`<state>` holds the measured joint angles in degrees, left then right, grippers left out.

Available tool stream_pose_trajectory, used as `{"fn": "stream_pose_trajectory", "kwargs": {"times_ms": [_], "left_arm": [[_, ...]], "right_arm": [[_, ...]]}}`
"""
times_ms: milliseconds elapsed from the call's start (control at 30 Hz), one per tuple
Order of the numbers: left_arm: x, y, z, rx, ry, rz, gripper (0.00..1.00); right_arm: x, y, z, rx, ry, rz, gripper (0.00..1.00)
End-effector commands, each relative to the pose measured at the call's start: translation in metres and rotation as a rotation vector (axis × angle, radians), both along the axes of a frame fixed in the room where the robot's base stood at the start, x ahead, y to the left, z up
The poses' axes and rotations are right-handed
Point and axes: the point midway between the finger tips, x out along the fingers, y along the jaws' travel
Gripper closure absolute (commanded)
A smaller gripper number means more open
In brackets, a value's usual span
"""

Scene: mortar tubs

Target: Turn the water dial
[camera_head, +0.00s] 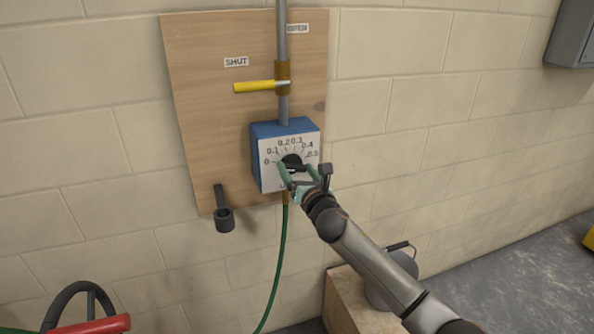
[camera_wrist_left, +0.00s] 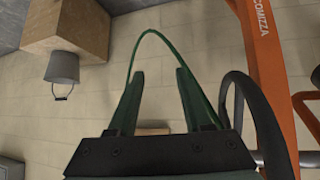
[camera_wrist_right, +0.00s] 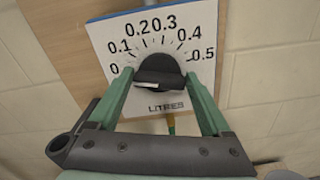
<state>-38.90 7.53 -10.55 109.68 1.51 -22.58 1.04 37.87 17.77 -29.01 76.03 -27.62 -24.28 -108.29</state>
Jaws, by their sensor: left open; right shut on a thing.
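The water dial is a dark round knob (camera_wrist_right: 160,70) on the white face of a blue box (camera_head: 268,131), with a scale from 0 to 0.5 litres. My right gripper (camera_head: 292,171) is shut on the knob, one green finger on each side, as the right wrist view shows. A white mark on the knob lies toward its left, on the side of the 0; its exact reading is hard to tell. My left gripper (camera_wrist_left: 160,72) is open and empty, seen only in the left wrist view.
A yellow lever (camera_head: 255,87) on the pipe above the box points left toward the SHUT label (camera_head: 236,62). A black holder (camera_head: 224,218) juts from the wooden board (camera_head: 215,130). A green hose (camera_head: 277,275) hangs below. A grey bucket (camera_head: 392,270) stands on a wooden block (camera_head: 343,300).

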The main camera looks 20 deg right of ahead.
Motion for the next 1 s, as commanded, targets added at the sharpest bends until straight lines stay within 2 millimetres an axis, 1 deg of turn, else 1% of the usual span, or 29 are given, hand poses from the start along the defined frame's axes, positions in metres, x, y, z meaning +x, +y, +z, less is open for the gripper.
{"fn": "stream_pose_trajectory", "kwargs": {"times_ms": [33,300,467,667,867,1000], "left_arm": [[0.0000,0.0001,0.0000,0.000,0.000,0.000,0.50],[0.0000,0.0001,0.0000,0.000,0.000,0.000,0.50],[0.0001,0.0001,0.0002,0.000,0.000,0.000,0.50],[0.0000,0.0001,0.0013,0.000,0.000,0.000,0.50],[0.0000,0.0001,0.0035,0.000,0.000,0.000,0.50],[0.0001,0.0001,0.0051,0.000,0.000,0.000,0.50]], "right_arm": [[-0.0002,0.0001,-0.0003,0.000,0.000,0.000,0.44],[-0.0002,0.0001,-0.0005,0.000,0.001,0.000,0.73],[-0.0002,0.0001,-0.0006,0.007,0.001,0.000,0.73],[-0.0003,-0.0001,-0.0009,0.063,0.004,0.001,0.73],[-0.0004,-0.0004,-0.0016,0.194,0.010,0.001,0.73],[-0.0004,-0.0011,-0.0018,0.319,0.014,0.001,0.73]]}}
